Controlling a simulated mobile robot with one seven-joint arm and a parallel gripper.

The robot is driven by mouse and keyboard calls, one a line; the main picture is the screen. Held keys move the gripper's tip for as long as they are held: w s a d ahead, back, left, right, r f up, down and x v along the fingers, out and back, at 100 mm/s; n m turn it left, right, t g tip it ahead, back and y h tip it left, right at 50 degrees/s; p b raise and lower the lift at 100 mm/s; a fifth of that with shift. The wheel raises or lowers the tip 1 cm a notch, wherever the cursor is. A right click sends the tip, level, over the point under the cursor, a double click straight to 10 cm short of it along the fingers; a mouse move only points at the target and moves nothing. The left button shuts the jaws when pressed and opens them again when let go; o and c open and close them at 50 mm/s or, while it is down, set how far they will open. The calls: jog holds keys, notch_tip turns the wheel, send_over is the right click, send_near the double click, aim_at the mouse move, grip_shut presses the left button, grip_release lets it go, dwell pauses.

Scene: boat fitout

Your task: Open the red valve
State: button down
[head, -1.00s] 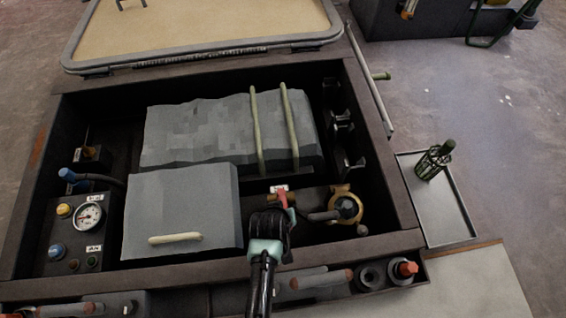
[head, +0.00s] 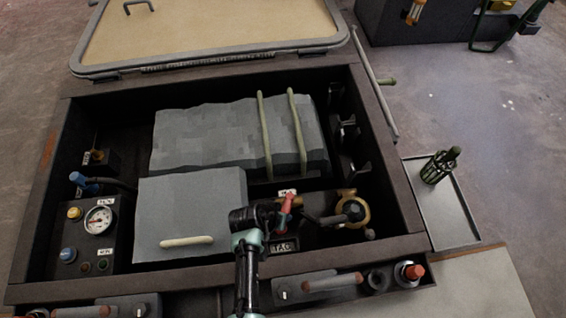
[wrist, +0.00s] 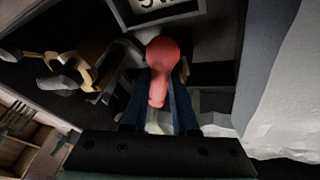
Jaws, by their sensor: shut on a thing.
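The red valve handle (head: 287,202) is inside the open compartment, right of the smaller grey box, on a pipe run with a brass fitting. In the head view it slants, its upper end leaning right. My gripper (head: 276,214) reaches it from the left, just above the lower wall of the compartment. In the wrist view the red handle (wrist: 160,62) lies between the two dark fingers of my gripper (wrist: 160,100), which are shut on it. My gripper hides part of the valve body.
The smaller grey box (head: 190,215) stands close left of my gripper. A larger grey block (head: 215,135) with two pale straps lies behind. A brass round fitting (head: 351,209) is to the right. A label plate (head: 283,246) is below the valve.

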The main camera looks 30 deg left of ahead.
jog(key=w+a+m+g+h+b, duration=0.3)
jog(key=a+m+b, duration=0.3)
jog(key=m+b, duration=0.3)
jog(key=shift+w+a+m+g+h, duration=0.15)
jog(key=shift+a+m+g+h, duration=0.25)
jog(key=shift+m, duration=1.7)
jog(key=shift+w+d, duration=0.1)
jog(key=c, duration=0.7)
grip_release()
jog(key=p+v, duration=0.8)
jog(key=v, duration=0.5)
jog(key=shift+w+d, duration=0.15)
jog(key=shift+r, duration=0.1)
